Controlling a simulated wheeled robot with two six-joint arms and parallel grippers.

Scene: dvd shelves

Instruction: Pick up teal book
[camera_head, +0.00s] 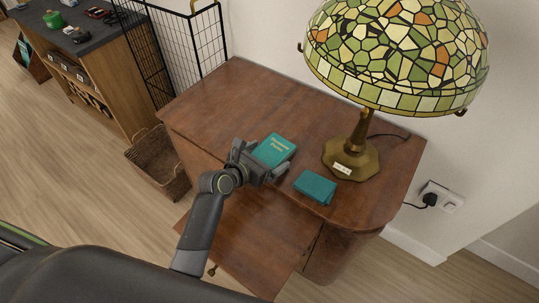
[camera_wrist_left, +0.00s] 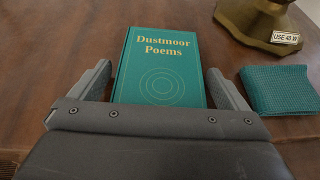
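The teal book (camera_head: 274,149), titled "Dustmoor Poems", lies flat on the wooden cabinet top (camera_head: 205,110). It also shows in the left wrist view (camera_wrist_left: 160,62), cover up, with gold lettering and rings. My left gripper (camera_head: 263,163) is open and empty at the book's near end. In the left wrist view its two fingers stand on either side of the book with gaps to the cover. The gripper body hides the book's near edge. I cannot tell whether the fingers are above the book or level with it. My right gripper is not in view.
A folded teal cloth (camera_head: 315,187) lies to the right of the book, also in the left wrist view (camera_wrist_left: 280,88). A stained-glass lamp (camera_head: 351,158) stands behind it. A wicker basket (camera_head: 160,160) is on the floor at left. The cabinet top left of the book is clear.

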